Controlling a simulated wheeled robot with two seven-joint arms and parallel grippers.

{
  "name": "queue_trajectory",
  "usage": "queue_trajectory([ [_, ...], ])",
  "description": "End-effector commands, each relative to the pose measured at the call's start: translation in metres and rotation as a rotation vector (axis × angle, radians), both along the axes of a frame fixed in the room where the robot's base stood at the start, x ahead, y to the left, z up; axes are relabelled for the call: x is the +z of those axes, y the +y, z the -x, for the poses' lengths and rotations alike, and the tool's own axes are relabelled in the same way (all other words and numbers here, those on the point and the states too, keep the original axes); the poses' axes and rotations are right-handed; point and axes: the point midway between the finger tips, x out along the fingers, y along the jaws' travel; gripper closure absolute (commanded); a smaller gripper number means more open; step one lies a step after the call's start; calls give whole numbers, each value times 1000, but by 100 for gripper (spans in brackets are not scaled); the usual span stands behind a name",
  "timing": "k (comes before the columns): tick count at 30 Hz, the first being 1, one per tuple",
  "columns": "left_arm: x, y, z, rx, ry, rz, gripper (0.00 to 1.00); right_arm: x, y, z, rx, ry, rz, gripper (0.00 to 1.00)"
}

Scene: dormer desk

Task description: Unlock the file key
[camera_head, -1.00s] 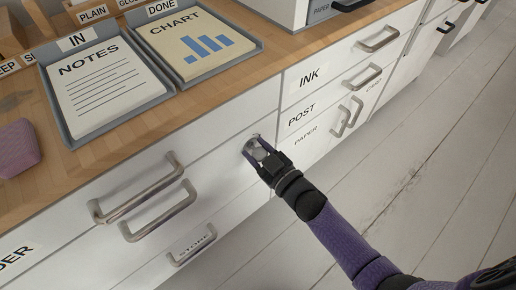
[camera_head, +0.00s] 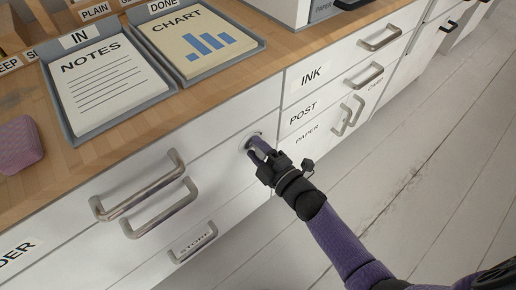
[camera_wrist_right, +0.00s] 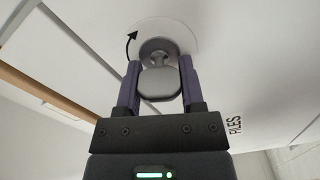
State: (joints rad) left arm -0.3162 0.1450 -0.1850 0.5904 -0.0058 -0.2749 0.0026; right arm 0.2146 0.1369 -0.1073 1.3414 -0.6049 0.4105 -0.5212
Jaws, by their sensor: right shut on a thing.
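The file key (camera_wrist_right: 160,84) has a grey rounded bow and sits at a round white lock plate (camera_wrist_right: 185,32) with a curved black arrow beside it. My right gripper (camera_wrist_right: 159,82) has its two purple fingers shut on the bow, one on each side. In the head view the right gripper (camera_head: 257,148) reaches the lock plate (camera_head: 255,138) on the white drawer front, and its fingers hide the key. A FILES label (camera_wrist_right: 234,127) shows beside the lock in the wrist view. My left gripper is not in view.
Metal bar handles (camera_head: 140,190) stick out left of the lock. INK, POST and PAPER fronts (camera_head: 328,92) with handles are to the right. The wooden desktop (camera_head: 235,77) above holds the NOTES tray (camera_head: 78,130) and CHART tray (camera_head: 208,77). The floor at right is clear.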

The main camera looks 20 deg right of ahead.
Motion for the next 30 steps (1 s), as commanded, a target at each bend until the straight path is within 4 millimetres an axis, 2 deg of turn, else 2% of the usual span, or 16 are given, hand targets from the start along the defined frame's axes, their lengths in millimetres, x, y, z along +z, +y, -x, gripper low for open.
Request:
queue_trajectory([
  [6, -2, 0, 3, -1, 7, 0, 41, -3, 0, 1, -1, -52, 153, 100],
  [15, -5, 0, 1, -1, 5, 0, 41, -3, 0, 1, 0, -103, 293, 100],
  [30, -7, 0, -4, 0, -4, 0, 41, -3, 0, 0, -1, -123, 349, 100],
])
